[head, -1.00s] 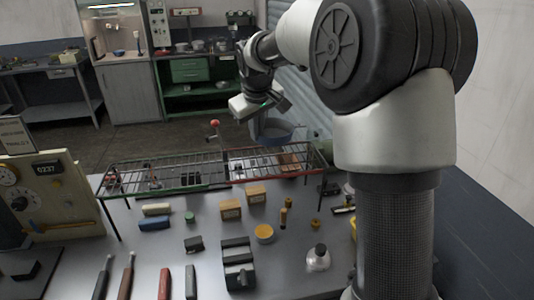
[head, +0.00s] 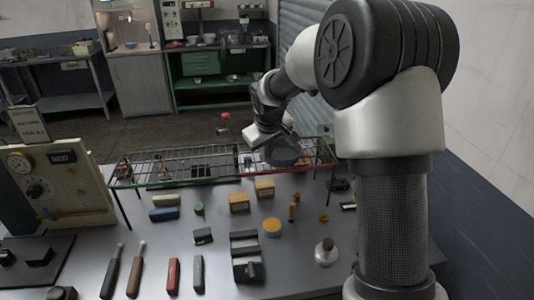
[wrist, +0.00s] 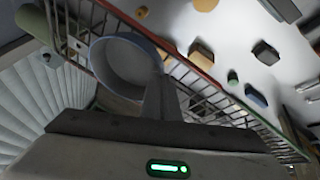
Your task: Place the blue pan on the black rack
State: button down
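The blue pan (head: 284,155) hangs at my gripper (head: 270,138) over the right part of the rack. In the wrist view the round, blue-grey pan (wrist: 122,62) lies just beyond my gripper (wrist: 162,105), which is shut on it at the near side; the exact grip is partly hidden. The black wire rack (head: 180,168), with green and red edge rails, stands on legs above the table. It also shows behind the pan in the wrist view (wrist: 205,102). I cannot tell whether the pan touches the rack.
A dial panel (head: 50,195) stands at left. The rack's left and middle look clear on top.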

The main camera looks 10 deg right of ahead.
jog(key=shift+f, duration=0.15)
jog(key=c, duration=2)
grip_release()
